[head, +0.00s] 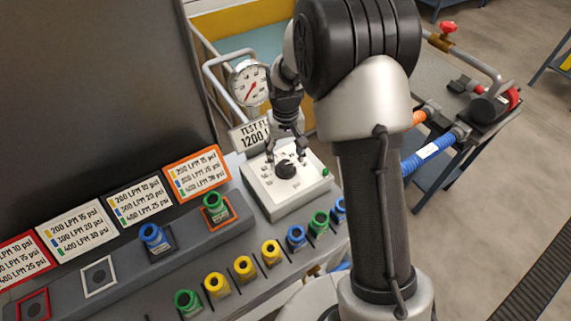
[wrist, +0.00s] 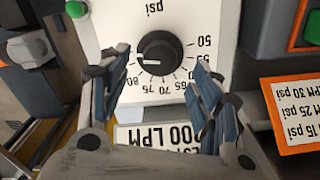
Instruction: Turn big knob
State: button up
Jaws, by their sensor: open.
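The big knob (head: 285,169) is a round black dial on a white control box (head: 302,192) in the head view. In the wrist view the knob (wrist: 159,53) sits on a white panel marked psi, with numbers from 50 to 80 around it. My gripper (wrist: 160,75) is open, with one finger on each side of the knob and visible space between each finger and the knob. In the head view my gripper (head: 287,158) is above the knob, pointing down. I cannot tell its exact height.
A pressure gauge (head: 250,83) and a TEST sign (head: 252,133) stand behind the box. A green button (head: 326,172) is on the box's right side. Several coloured fittings (head: 243,267) line the bench front. Spec cards (head: 140,201) stand at left.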

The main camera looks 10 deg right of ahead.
aim_at(285, 164)
jog(key=shift+f+b, duration=0.4)
jog(key=shift+f, duration=1.55)
jog(key=shift+c, duration=0.3)
jog(key=c, duration=1)
jog(key=shift+n, duration=0.4)
jog(key=n+p, duration=0.2)
jog(key=n, duration=0.2)
jog(key=shift+r+n, duration=0.1)
jog(key=shift+n, duration=0.2)
jog(key=shift+n+p, duration=0.55)
jog(key=shift+n, duration=1.65)
